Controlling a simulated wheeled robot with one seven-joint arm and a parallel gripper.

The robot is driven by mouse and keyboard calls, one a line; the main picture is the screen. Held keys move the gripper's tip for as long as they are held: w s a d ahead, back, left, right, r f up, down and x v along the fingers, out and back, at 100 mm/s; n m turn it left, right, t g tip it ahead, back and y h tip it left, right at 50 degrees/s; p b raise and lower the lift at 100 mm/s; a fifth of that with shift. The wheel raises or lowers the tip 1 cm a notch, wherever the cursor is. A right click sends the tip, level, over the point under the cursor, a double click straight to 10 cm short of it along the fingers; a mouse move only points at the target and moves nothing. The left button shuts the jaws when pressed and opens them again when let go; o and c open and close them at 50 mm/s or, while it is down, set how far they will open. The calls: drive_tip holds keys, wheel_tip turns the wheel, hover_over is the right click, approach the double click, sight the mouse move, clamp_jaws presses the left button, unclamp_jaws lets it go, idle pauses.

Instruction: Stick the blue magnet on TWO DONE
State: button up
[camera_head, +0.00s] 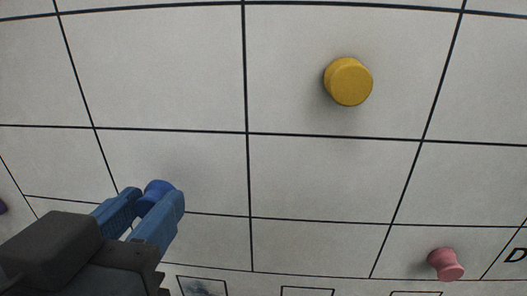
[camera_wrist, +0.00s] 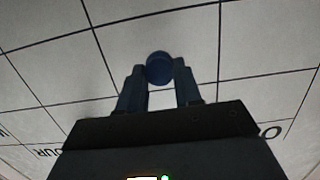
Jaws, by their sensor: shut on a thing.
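The blue magnet (camera_head: 158,190) is a small round knob between the fingertips of my gripper (camera_head: 150,205) in the head view. My gripper is shut on it, in front of the white gridded board (camera_head: 310,175). In the wrist view the blue magnet (camera_wrist: 159,68) sits at the tips of the two fingers of my gripper (camera_wrist: 160,75). I cannot tell whether the magnet touches the board. The words TWO and DONE are not readable; only a letter D shows at the head view's right edge.
A yellow magnet (camera_head: 348,82) is on the board at the upper right. A pink magnet (camera_head: 446,264) is at the lower right. A dark purple thing (camera_head: 2,207) shows at the left edge. The cells between the blue and yellow magnets are bare.

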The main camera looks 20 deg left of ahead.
drive_tip(key=shift+s, duration=0.15)
drive_tip(key=v, duration=0.3)
drive_tip(key=f+p+v, duration=0.1)
drive_tip(key=v, duration=0.1)
drive_tip(key=shift+s+d+r, duration=0.1)
drive_tip(key=shift+s+d, duration=0.05)
drive_tip(key=shift+s, duration=0.25)
idle(0.4)
